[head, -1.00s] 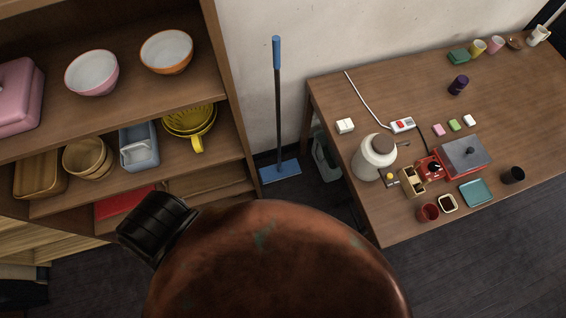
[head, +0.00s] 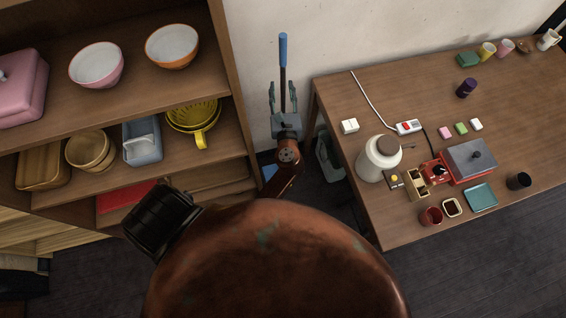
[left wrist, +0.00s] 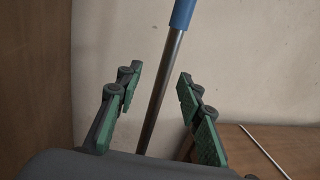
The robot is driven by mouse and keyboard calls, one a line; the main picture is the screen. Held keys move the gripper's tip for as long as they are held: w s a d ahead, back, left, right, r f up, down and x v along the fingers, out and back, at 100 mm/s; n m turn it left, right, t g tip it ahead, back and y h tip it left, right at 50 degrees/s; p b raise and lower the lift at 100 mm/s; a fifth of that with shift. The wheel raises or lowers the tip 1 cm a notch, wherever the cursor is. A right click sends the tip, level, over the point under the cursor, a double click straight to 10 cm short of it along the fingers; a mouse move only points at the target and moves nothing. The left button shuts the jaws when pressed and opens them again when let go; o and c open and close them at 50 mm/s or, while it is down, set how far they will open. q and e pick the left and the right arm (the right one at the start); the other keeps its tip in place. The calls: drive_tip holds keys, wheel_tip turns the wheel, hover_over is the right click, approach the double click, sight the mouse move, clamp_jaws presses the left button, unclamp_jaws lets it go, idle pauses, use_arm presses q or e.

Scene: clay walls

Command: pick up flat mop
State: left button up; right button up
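The flat mop (head: 283,52) stands upright against the wall between the shelf and the table, with a blue grip at the top of a metal pole. Its blue flat head (head: 270,172) is mostly hidden behind my arm. My left gripper (head: 284,92) is open, with its fingers on either side of the pole. In the left wrist view, the pole (left wrist: 163,90) runs between the two green-padded fingers (left wrist: 157,95) below the blue grip, with gaps on both sides. My right gripper is not in view.
A wooden shelf (head: 222,78) with bowls and baskets stands close on the left. A wooden table (head: 420,90) holding a white jar (head: 378,160) and several small items stands on the right. A grey bin (head: 328,155) is under its near-left corner.

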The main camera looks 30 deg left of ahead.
sight(283, 79)
use_arm(q)
drive_tip(key=x, duration=0.3)
drive_tip(key=b+x, duration=0.1)
drive_tip(key=x, duration=0.1)
drive_tip(key=shift+w+d+f, duration=0.15)
drive_tip(key=shift+w+d, duration=0.1)
drive_tip(key=shift+w, duration=0.2)
drive_tip(key=shift+w+a, duration=0.15)
drive_tip(key=shift+a, duration=0.1)
drive_tip(key=shift+c, duration=0.2)
clamp_jaws()
